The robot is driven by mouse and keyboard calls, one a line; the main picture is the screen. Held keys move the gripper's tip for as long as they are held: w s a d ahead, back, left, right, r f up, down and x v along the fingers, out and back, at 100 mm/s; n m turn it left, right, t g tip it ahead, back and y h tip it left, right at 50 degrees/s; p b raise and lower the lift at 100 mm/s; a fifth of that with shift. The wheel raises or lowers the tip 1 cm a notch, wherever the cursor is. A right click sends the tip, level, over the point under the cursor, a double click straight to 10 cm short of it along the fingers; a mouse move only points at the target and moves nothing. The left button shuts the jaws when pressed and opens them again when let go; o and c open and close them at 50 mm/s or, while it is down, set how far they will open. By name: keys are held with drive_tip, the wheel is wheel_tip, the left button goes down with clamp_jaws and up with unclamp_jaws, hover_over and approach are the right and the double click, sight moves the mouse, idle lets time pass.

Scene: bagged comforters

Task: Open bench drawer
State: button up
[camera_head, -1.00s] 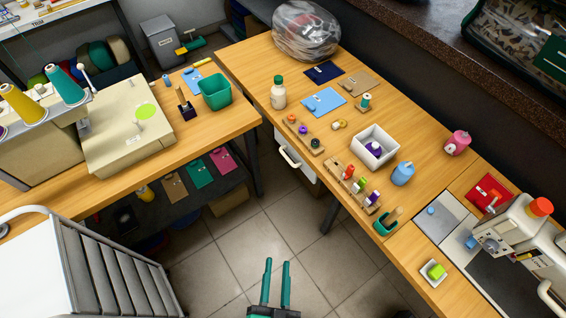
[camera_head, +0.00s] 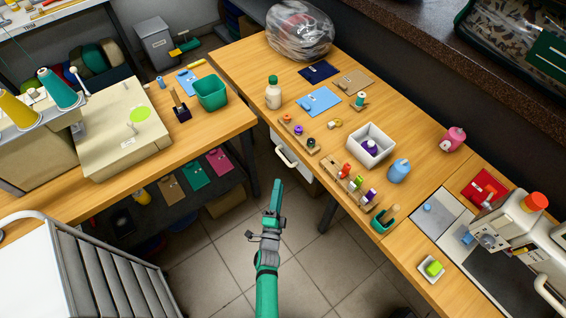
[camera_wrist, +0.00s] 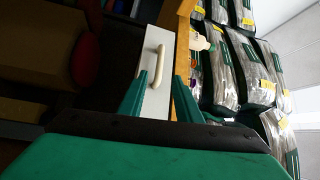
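The bench drawer (camera_head: 304,174) is a white box under the right-hand wooden bench, with a pale bar handle (camera_head: 286,157) on its front. It looks closed or nearly so; I cannot tell exactly. In the wrist view the white drawer front (camera_wrist: 158,103) and the handle (camera_wrist: 154,66) lie ahead, between and beyond my fingers. My gripper (camera_head: 276,186) is green, below and a little left of the drawer in the head view. In the wrist view my gripper (camera_wrist: 161,77) is open and empty, its two fingers apart. It appears short of the handle, not touching it.
The bench top (camera_head: 245,62) above the drawer holds a bottle (camera_head: 273,94), spools and a white bin (camera_head: 371,143). A bench leg (camera_head: 327,213) stands right of the drawer. A grey slatted rack (camera_head: 105,270) is at lower left. The tiled floor between is clear.

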drive_tip(key=w+d+r, duration=0.1)
drive_tip(key=w, duration=1)
drive_tip(key=shift+d+r, duration=0.25)
drive_tip(key=shift+d, duration=0.1)
clamp_jaws()
